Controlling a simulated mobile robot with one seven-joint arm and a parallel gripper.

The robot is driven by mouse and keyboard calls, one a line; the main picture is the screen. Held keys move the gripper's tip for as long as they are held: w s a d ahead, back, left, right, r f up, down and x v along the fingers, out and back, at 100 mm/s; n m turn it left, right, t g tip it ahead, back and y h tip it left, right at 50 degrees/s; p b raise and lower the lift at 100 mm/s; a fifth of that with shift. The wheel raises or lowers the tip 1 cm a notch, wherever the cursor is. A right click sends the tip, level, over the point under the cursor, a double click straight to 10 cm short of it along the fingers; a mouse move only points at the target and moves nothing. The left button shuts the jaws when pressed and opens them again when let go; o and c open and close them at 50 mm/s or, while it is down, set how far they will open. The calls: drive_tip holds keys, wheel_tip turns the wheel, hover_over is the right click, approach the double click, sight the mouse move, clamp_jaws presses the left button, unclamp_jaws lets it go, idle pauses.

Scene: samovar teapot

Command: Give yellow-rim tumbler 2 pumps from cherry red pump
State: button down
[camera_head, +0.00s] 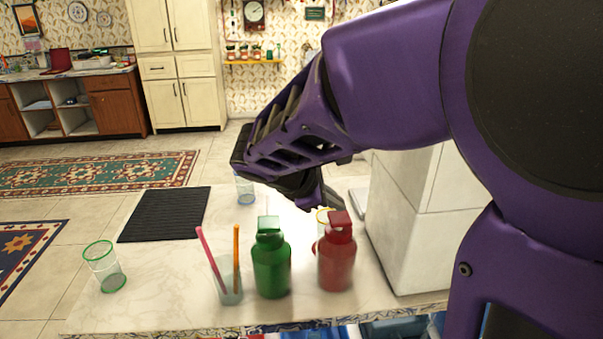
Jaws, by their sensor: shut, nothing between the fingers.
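The cherry red pump (336,262) stands upright on the pale counter, to the right of a green pump (271,265). The yellow-rim tumbler (322,214) is behind the red pump and mostly hidden by it; part of its yellow rim and a bit of red low on it show. My gripper (332,203) is shut and empty. It points down just above and behind the red pump, close to the tumbler's rim. I cannot tell whether it touches either one.
A glass with pink and orange sticks (229,283) is beside the green pump. A blue-rim glass (245,190) stands at the back near a black ribbed mat (166,214). A white block (405,215) bounds the right side.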

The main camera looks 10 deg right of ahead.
drive_tip(key=shift+r, duration=0.1)
wheel_tip(320, 180, up, 5)
drive_tip(key=p, duration=0.4)
idle(0.5)
